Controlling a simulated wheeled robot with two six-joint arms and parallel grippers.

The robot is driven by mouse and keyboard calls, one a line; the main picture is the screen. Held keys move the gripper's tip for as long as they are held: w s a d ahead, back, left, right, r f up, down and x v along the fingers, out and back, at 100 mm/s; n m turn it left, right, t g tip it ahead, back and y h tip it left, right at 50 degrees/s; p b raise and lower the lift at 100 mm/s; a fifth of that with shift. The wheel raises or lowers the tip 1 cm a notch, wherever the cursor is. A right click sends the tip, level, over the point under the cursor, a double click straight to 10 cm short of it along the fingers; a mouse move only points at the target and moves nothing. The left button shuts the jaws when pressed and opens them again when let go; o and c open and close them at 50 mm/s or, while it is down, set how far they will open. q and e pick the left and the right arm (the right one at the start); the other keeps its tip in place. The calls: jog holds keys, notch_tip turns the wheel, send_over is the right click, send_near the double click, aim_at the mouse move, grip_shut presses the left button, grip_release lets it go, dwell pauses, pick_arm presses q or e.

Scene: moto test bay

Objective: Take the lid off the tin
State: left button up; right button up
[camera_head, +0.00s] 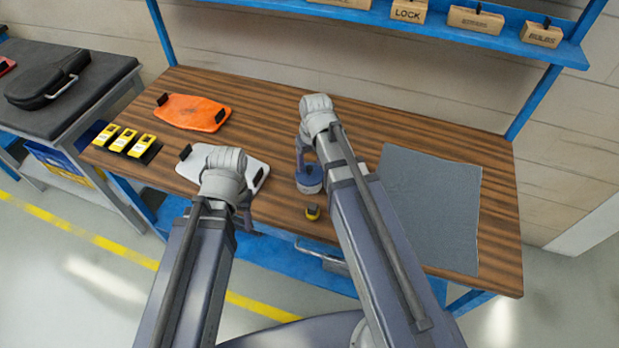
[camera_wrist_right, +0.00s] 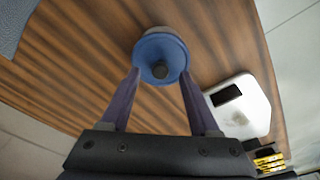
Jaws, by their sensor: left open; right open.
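The tin (camera_head: 309,186), with a blue lid, stands on the wooden bench near its front edge. In the right wrist view the round blue lid (camera_wrist_right: 148,47) with a dark knob (camera_wrist_right: 160,71) faces the camera. My right gripper (camera_wrist_right: 160,76) is open, its fingertips on either side of the lid's near part; I cannot tell whether they touch it. In the head view the right gripper (camera_head: 301,160) is right by the tin, partly hidden by its own wrist. My left gripper (camera_head: 246,222) is open and empty, low at the bench's front edge by the white panel.
The white panel (camera_head: 255,165) with dark grips lies left of the tin, and an orange panel (camera_head: 192,112) behind it. A grey mat (camera_head: 435,205) covers the right. Several yellow items (camera_head: 124,139) sit far left.

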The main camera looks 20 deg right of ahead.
jog(key=shift+w+f+b, duration=0.15)
jog(key=shift+f+b, duration=0.25)
jog(key=shift+f, duration=0.5)
jog(key=shift+r, duration=0.1)
jog(key=shift+c, duration=0.3)
grip_shut()
